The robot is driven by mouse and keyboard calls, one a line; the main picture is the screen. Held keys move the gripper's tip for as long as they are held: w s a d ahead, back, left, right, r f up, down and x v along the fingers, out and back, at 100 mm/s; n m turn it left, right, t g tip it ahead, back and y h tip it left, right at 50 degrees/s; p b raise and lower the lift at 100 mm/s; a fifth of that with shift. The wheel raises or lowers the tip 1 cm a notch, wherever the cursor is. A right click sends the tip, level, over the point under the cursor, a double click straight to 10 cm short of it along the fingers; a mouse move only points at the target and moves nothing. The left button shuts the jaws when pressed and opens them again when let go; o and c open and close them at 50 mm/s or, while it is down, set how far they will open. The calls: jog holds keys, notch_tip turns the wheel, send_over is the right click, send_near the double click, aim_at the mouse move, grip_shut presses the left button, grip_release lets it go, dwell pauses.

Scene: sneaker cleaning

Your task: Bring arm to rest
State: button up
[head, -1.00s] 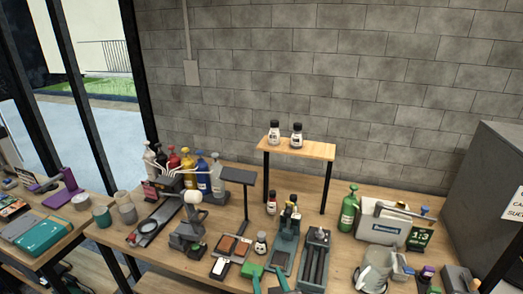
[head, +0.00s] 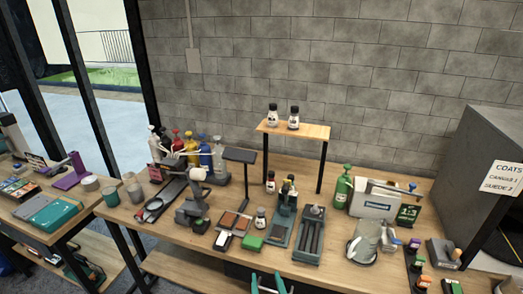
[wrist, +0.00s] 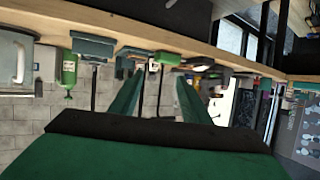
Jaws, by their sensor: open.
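My gripper (head: 268,284) shows at the bottom edge of the head view, with its two green fingers apart. It is in front of the workbench (head: 190,238) and below the level of the bench top items. In the wrist view my gripper (wrist: 155,95) is open, with nothing between its fingers. The wrist picture is upside down, with the bench edge (wrist: 150,40) across its top. The rest of my arm is out of the head view.
A small raised shelf (head: 310,131) holds two bottles. A green bottle (head: 343,187), a clear jug (head: 364,241) and a grey cabinet (head: 470,175) stand to the right. Spray bottles (head: 190,150) stand at the back left. A second table (head: 75,225) is at the far left.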

jog(key=s+f+m+t+h, duration=0.1)
jog(key=s+f, duration=0.4)
jog(key=s, duration=0.4)
jog(key=s+f+m+h, duration=0.1)
jog(key=s+f, duration=0.3)
jog(key=s, duration=0.4)
jog(key=s+a+r+t, duration=0.1)
jog(key=s+r, duration=0.2)
jog(key=s, duration=1.4)
jog(key=shift+s+a+n, duration=0.2)
jog(key=shift+n, duration=0.2)
